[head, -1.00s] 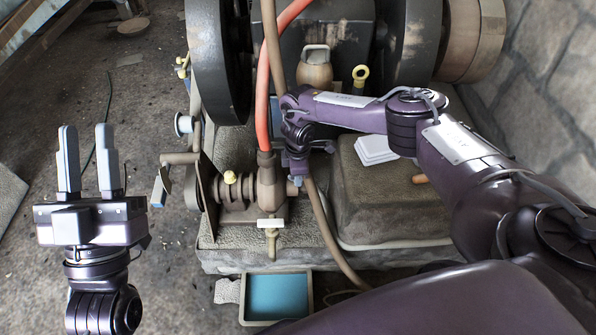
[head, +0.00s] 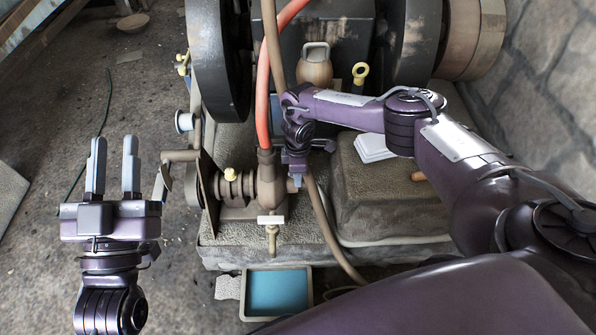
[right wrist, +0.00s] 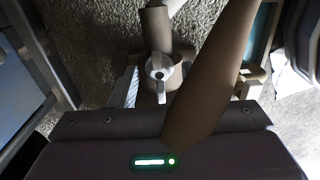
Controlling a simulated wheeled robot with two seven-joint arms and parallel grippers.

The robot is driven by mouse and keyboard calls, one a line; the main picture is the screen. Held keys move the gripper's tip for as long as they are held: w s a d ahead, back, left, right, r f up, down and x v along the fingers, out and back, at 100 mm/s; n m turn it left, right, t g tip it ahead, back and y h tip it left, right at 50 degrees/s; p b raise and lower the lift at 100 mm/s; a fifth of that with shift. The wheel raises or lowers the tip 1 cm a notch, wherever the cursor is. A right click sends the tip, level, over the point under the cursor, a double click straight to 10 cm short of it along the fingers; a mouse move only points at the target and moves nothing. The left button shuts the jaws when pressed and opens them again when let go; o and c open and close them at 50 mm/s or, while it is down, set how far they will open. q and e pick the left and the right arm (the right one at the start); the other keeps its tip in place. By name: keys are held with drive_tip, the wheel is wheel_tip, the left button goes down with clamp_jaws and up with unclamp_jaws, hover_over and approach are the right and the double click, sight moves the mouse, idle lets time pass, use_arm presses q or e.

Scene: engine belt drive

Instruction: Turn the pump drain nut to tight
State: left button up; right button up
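The pump (head: 268,186) is a brown metal body with a shaft on its left, standing at the front of the engine bed. In the right wrist view a small silver fitting (right wrist: 159,72), seemingly the drain nut, sits on a brown round boss. My right gripper (head: 296,180) is at the pump's right side, pointing down. My left gripper (head: 113,150) is open and empty, away from the pump.
A brown hose (head: 325,225) runs down beside my right gripper and crosses its wrist view. A red hose (head: 263,90) rises from the pump. A brass tap (head: 272,238) hangs above a blue-bottomed tray (head: 279,292). The flywheel (head: 219,60) stands behind.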

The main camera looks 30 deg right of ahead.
drive_tip(key=shift+r, duration=0.2)
wheel_tip(320, 180, up, 4)
drive_tip(key=shift+f+p, duration=0.25)
drive_tip(key=shift+p, duration=0.65)
use_arm(q)
drive_tip(key=s+f+g+y, duration=0.2)
drive_tip(key=f+g, duration=0.4)
drive_tip(key=f, duration=0.5)
drive_tip(key=s+f+g+y+p, duration=0.1)
drive_tip(key=f+g, duration=0.5)
drive_tip(key=f, duration=0.6)
drive_tip(key=shift+s+d+y, duration=0.15)
drive_tip(key=shift+s+y, duration=0.65)
use_arm(e)
wheel_tip(320, 180, up, 4)
drive_tip(key=shift+f, duration=0.1)
use_arm(q)
drive_tip(key=shift+f, duration=0.1)
